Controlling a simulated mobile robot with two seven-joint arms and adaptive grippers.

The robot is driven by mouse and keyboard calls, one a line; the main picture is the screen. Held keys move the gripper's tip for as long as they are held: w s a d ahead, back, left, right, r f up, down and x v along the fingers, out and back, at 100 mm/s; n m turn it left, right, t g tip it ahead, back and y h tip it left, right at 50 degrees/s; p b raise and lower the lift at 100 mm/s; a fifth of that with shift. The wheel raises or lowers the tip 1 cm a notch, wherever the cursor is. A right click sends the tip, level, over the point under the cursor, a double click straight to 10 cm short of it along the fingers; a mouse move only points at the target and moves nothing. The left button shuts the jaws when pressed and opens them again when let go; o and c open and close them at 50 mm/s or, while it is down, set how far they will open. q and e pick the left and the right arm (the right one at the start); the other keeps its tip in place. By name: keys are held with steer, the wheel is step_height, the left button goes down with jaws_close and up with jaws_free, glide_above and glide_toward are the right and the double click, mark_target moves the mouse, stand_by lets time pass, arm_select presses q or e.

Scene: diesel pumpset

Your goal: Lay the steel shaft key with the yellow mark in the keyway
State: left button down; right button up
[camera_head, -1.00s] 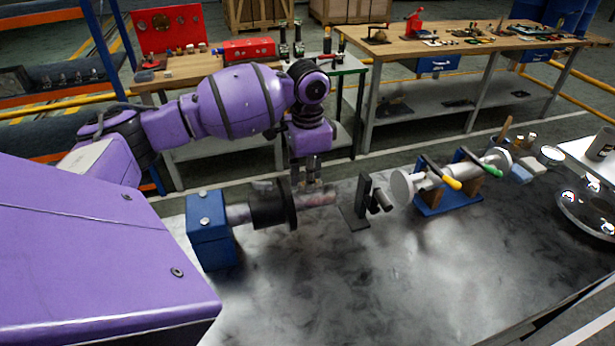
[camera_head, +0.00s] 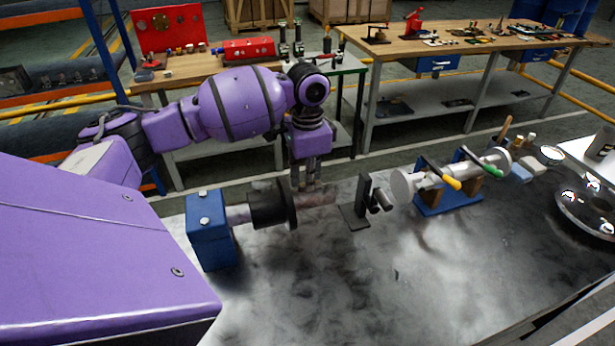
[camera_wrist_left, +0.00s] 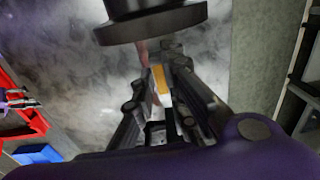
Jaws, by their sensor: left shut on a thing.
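My left gripper (camera_head: 306,186) points down at the near end of the shaft (camera_head: 318,197), just right of the black flange. In the left wrist view the gripper (camera_wrist_left: 165,84) is shut on a small steel key (camera_wrist_left: 160,82) with a yellow-orange mark. The black flange (camera_head: 270,205) sits on the shaft beside the blue block (camera_head: 208,230); it also shows at the top of the left wrist view (camera_wrist_left: 152,22). The keyway is not clear in either view, and the fingers partly cover the key. My right gripper is not in view.
A black bracket (camera_head: 356,212) stands just right of the shaft end. Further right are a blue stand (camera_head: 436,203) with a grey shaft, clamps with yellow and green handles, and a round metal bowl (camera_head: 588,208). The front of the metal table (camera_head: 340,285) is clear.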

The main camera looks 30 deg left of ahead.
arm_select(q)
steer(key=shift+f, duration=0.55)
steer(key=c, duration=1.7)
jaws_free()
step_height(320, 180, up, 12)
steer(key=shift+f, duration=0.1)
